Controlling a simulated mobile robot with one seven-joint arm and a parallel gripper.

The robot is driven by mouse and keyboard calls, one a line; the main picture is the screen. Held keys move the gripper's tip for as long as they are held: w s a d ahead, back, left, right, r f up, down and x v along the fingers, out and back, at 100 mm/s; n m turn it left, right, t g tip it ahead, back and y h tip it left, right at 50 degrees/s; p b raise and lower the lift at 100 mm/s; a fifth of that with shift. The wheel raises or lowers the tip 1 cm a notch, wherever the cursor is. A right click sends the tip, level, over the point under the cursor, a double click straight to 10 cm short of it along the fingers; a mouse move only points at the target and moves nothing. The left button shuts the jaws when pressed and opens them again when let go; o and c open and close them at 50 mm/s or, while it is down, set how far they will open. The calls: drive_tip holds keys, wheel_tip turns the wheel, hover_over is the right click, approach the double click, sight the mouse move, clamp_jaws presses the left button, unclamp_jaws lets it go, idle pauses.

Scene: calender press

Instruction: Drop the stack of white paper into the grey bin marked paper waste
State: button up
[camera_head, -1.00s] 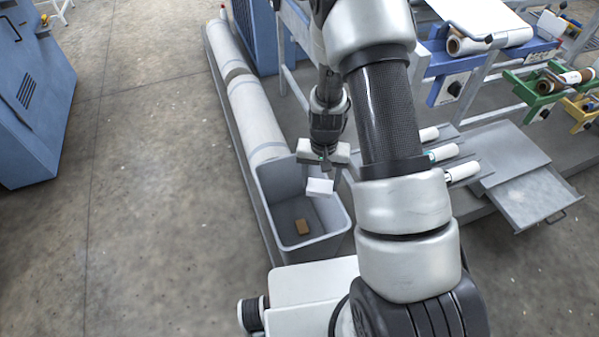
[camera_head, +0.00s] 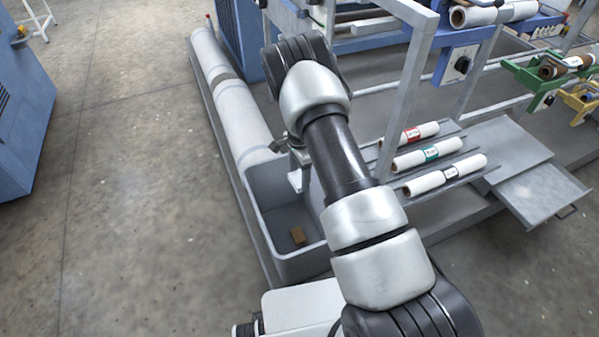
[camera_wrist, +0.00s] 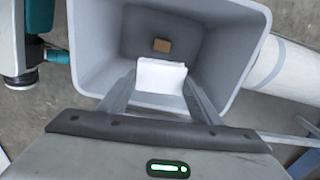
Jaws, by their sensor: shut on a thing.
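The stack of white paper (camera_wrist: 161,76) is between my gripper's fingers (camera_wrist: 158,97) in the wrist view, and my gripper is shut on it. The stack is over the opening of the grey bin (camera_wrist: 228,52), apart from the bin's floor. In the head view the grey bin (camera_head: 301,267) stands on the floor left of my arm. My gripper (camera_head: 297,180) is partly hidden behind my arm there, above the bin's far part. The paper shows there only as a small pale patch, if at all. No marking on the bin is readable.
A small brown block (camera_head: 297,235) lies in the bin. White rolls (camera_head: 245,120) lie in a row behind the bin. Several labelled small rolls (camera_head: 444,173) rest on a rack to the right. A grey frame post (camera_head: 403,85) stands close beside my arm. Open floor lies left.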

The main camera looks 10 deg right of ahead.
sight(299, 178)
drive_tip(key=shift+f+b, duration=0.3)
drive_tip(key=shift+f, duration=0.9)
drive_tip(key=o, duration=1.1)
wheel_tip(299, 178, up, 18)
drive_tip(key=p, duration=0.2)
drive_tip(key=shift+f+p, duration=0.25)
drive_tip(key=shift+p, duration=0.05)
